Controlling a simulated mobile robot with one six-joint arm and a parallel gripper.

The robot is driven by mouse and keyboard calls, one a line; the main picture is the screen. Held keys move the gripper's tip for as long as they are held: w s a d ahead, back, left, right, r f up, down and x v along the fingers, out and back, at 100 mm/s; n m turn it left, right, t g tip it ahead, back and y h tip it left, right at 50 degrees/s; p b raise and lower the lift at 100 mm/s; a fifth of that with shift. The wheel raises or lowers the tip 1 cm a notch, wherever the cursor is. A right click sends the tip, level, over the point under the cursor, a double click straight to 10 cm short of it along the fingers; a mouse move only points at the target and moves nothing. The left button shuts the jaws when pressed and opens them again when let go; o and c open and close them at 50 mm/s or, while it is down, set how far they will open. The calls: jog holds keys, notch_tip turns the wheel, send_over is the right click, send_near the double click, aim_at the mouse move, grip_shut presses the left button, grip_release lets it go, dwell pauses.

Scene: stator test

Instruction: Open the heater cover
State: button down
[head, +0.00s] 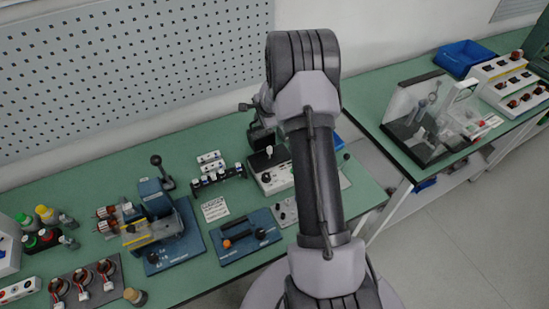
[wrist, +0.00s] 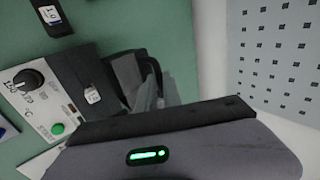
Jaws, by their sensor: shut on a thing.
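The heater (head: 272,179) stands on the green bench, partly behind my arm in the head view. Its light control panel (wrist: 38,92), with a black knob and a green button, shows at the left of the wrist view. The dark heater cover (wrist: 153,66) is beside the panel and partly hidden by my gripper. My gripper (wrist: 147,92) has its grey fingers at this dark part and is shut on it. The exact grip is hidden behind the gripper body. In the head view my arm hides much of the heater's right side.
A blue clamp fixture (head: 160,225) and a blue plate with an orange-marked handle (head: 245,240) stand left of the heater. A perforated wall panel (head: 130,70) rises behind the bench. A clear-walled box (head: 430,115) stands on the right bench.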

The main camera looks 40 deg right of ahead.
jog(key=c, duration=1.6)
grip_release()
notch_tip(320, 180, up, 6)
jog(key=p, duration=0.5)
jog(key=a+r+n+y+b, duration=0.1)
jog(key=a+r+n+b, duration=0.3)
jog(key=a+r, duration=0.5)
jog(key=s+a+r+n+y+b, duration=0.1)
jog(key=s+a+r+n+b, duration=0.2)
jog(key=s+a, duration=0.35)
jog(key=s+a+r+n+y+b, duration=0.1)
jog(key=s+a+r+n+b, duration=0.15)
jog(key=a, duration=0.65)
jog(key=s+a+f+n+b, duration=0.1)
jog(key=s+a+n+b, duration=0.1)
jog(key=s, duration=0.6)
jog(key=s+a+f+n+b, duration=0.2)
jog(key=s+a, duration=0.2)
jog(key=s, duration=0.4)
jog(key=s+a+f+n+b, duration=0.1)
jog(key=s+a+f+n, duration=0.1)
jog(key=s, duration=0.7)
jog(key=shift+a+n+g+y+b, duration=0.3)
jog(key=shift+a+n+g+b, duration=0.15)
jog(key=shift+a, duration=0.6)
